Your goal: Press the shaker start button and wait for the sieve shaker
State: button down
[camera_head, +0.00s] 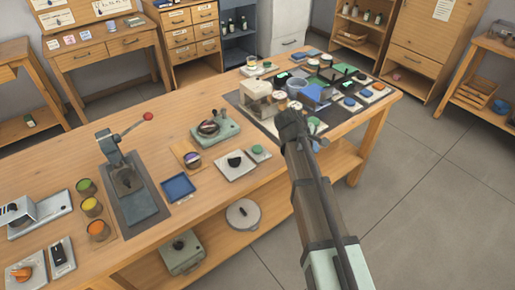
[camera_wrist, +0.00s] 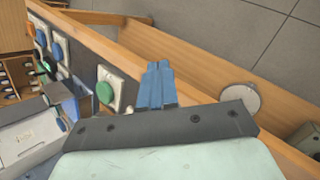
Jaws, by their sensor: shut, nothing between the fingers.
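My gripper (camera_head: 291,122) is over the front edge of the bench, by the dark mat. In the wrist view its blue fingers (camera_wrist: 157,84) are together and empty. A round green button (camera_wrist: 105,92) on a pale square plate is just left of the fingers; no contact shows. In the head view a green button (camera_head: 314,121) shows right beside my gripper, partly covered. I cannot read labels, so which button is the shaker start is unclear. A beige boxy machine (camera_head: 257,98) stands behind the gripper; I cannot tell whether it is the sieve shaker.
Several blue buttons on pale plates, including one (camera_wrist: 57,51), lie near the bench edge. Another green button (camera_head: 258,150) lies farther left, beside a pale plate with a black knob (camera_head: 234,162). A lever press (camera_head: 125,180) stands on the left. The floor at right is clear.

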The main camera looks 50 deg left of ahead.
aim_at(256, 149)
jog(key=s+a+r+n+t+y, duration=0.1)
jog(key=s+a+r+n, duration=0.1)
jog(key=s+a+r, duration=0.2)
jog(key=s+a+r+n+y, duration=0.1)
jog(key=s+a+r+n, duration=0.2)
jog(key=s+a, duration=0.7)
notch_tip(256, 149, up, 2)
jog(key=shift+r+t, duration=0.1)
jog(key=shift+t, duration=0.3)
jog(key=shift+a, duration=0.1)
jog(key=shift+f, duration=4.45)
jog(key=shift+f, duration=0.15)
jog(key=shift+f, duration=0.3)
jog(key=shift+f, duration=0.45)
jog(key=shift+r, duration=0.9)
